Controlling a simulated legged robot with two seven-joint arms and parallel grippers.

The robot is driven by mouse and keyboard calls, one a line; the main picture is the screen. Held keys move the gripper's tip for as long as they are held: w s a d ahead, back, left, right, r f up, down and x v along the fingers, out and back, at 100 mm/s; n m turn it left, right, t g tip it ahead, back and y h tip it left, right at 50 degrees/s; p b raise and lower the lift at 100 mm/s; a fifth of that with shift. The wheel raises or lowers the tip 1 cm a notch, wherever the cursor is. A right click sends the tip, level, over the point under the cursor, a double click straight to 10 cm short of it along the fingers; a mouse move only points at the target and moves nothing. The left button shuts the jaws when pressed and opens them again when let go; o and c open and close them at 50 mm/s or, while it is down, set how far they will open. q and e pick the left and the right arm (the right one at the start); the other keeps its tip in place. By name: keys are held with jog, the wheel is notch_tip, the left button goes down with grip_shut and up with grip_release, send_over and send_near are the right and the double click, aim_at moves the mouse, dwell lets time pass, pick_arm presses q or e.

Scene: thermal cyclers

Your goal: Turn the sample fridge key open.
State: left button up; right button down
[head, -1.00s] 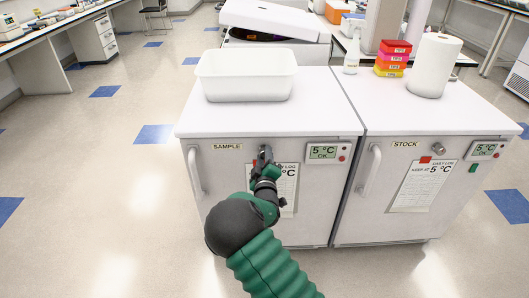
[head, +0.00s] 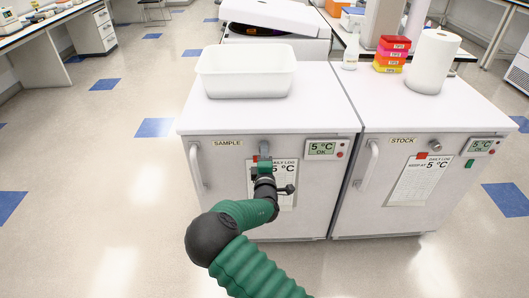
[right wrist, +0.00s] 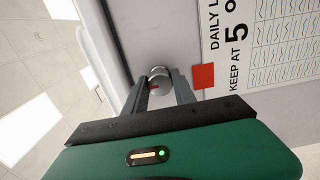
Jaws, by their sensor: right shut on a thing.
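The sample fridge (head: 225,200) is the left white unit, labelled SAMPLE, with its door closed. My right gripper (head: 263,152) is at the lock on its upper door, beside the daily log sheet. In the right wrist view, the two dark fingers of the right gripper (right wrist: 160,84) are on either side of the round silver lock (right wrist: 160,71), shut on the key there. The key itself is mostly hidden between the fingers, so its exact angle is hard to tell. My left gripper is out of view.
The stock fridge (head: 390,195) stands close on the right, its silver lock in plain view. The sample fridge has a vertical handle (head: 196,167) left of the lock and a display (head: 321,149) to the right. A white bin (head: 246,75) sits on top.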

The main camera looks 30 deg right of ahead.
jog(key=shift+a+f, duration=0.2)
jog(key=shift+f, duration=0.05)
jog(key=c, duration=1.3)
grip_release()
jog(key=shift+o, duration=1.4)
jog(key=shift+w, duration=0.15)
jog(key=shift+r, duration=0.15)
